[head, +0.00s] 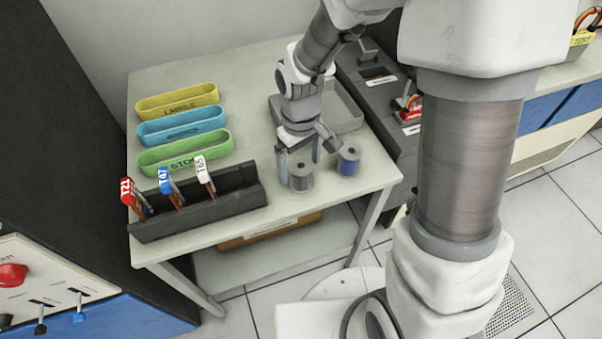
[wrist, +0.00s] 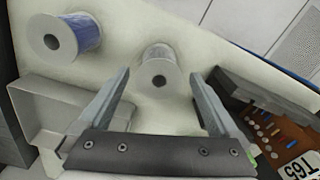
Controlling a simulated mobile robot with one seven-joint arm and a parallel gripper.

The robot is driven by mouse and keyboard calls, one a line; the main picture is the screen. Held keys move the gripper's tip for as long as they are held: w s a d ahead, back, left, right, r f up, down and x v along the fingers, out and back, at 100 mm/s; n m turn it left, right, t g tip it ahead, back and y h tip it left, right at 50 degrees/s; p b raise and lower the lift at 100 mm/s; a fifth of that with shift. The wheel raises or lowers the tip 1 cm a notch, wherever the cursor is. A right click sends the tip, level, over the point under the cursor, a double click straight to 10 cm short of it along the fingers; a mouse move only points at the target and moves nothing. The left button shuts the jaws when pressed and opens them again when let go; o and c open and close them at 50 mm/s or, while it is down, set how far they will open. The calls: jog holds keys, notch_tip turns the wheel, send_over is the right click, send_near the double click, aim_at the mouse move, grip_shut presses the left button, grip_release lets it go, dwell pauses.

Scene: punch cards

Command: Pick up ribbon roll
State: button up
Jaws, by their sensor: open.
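Two spools stand upright on the table. One is a grey ribbon roll (head: 301,178) with pale flanges and a dark centre hole; the wrist view shows it (wrist: 158,56) just past and between my fingertips. The other is a blue ribbon roll (head: 348,161), to its right in the head view and at upper left in the wrist view (wrist: 84,31). My gripper (head: 299,155) points down at the grey roll, open and empty. Its fingers (wrist: 159,76) are spread to either side of that roll in the wrist view. I cannot tell their exact height over it.
A grey tray (head: 346,117) lies behind my gripper. A dark rack (head: 240,203) with red, blue and white tagged items stands at the front left. Yellow (head: 178,102), blue (head: 182,127) and green (head: 184,154) bins sit behind it. The table's front edge is close to the rolls.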

aim_at(301, 172)
notch_tip(301, 172, down, 4)
jog(key=shift+r+b, duration=0.2)
jog(key=shift+b, duration=0.2)
grip_shut()
jog(key=shift+r, duration=0.15)
